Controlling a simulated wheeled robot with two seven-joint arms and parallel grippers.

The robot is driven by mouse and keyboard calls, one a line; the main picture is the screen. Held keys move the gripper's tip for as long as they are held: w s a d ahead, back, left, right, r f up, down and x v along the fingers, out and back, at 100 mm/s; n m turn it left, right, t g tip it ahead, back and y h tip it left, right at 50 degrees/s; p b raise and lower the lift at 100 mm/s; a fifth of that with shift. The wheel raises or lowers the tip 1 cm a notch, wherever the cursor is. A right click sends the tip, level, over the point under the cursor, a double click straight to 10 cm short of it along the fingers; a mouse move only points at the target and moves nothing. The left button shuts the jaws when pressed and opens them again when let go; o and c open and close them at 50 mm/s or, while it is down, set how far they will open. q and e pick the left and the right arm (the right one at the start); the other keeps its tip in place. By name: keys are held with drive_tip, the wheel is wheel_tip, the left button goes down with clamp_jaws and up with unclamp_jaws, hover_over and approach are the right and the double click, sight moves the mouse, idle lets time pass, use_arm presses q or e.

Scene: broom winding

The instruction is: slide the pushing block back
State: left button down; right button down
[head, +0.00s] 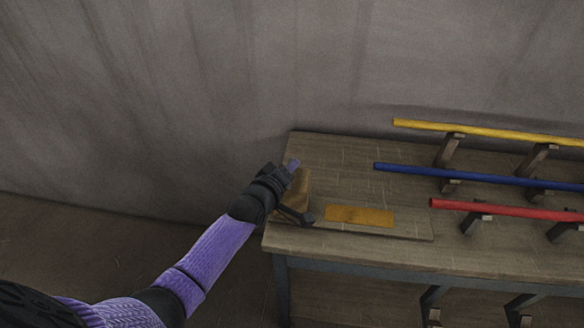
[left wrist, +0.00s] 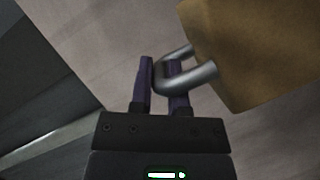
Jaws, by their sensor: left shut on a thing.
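The pushing block (head: 300,186) is a brown wooden block near the left end of the wooden table. It also shows at the upper right of the left wrist view (left wrist: 255,50), with a grey metal handle (left wrist: 196,76) on its side. My left gripper (head: 292,170) is at the block's left side. In the left wrist view its purple fingers (left wrist: 161,80) are shut on the handle, one finger on each side of the bar. The gripper and forearm hide part of the block in the head view. My right gripper is not in view.
The table (head: 345,258) has an orange patch (head: 360,216) just right of the block. Yellow (head: 480,131), blue (head: 470,175) and red (head: 500,209) rods lie on wooden supports to the right. A grey wall stands behind the table.

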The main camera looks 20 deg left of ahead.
use_arm(q)
drive_tip(key=shift+a+f, duration=0.1)
drive_tip(key=c, duration=0.6)
unclamp_jaws()
drive_tip(key=shift+s+a, duration=0.1)
drive_tip(key=shift+a, duration=0.1)
drive_tip(key=shift+d, duration=0.1)
drive_tip(key=shift+s, duration=0.1)
drive_tip(key=p+v, duration=0.4)
drive_tip(key=v, duration=0.5)
drive_tip(key=shift+s, duration=0.35)
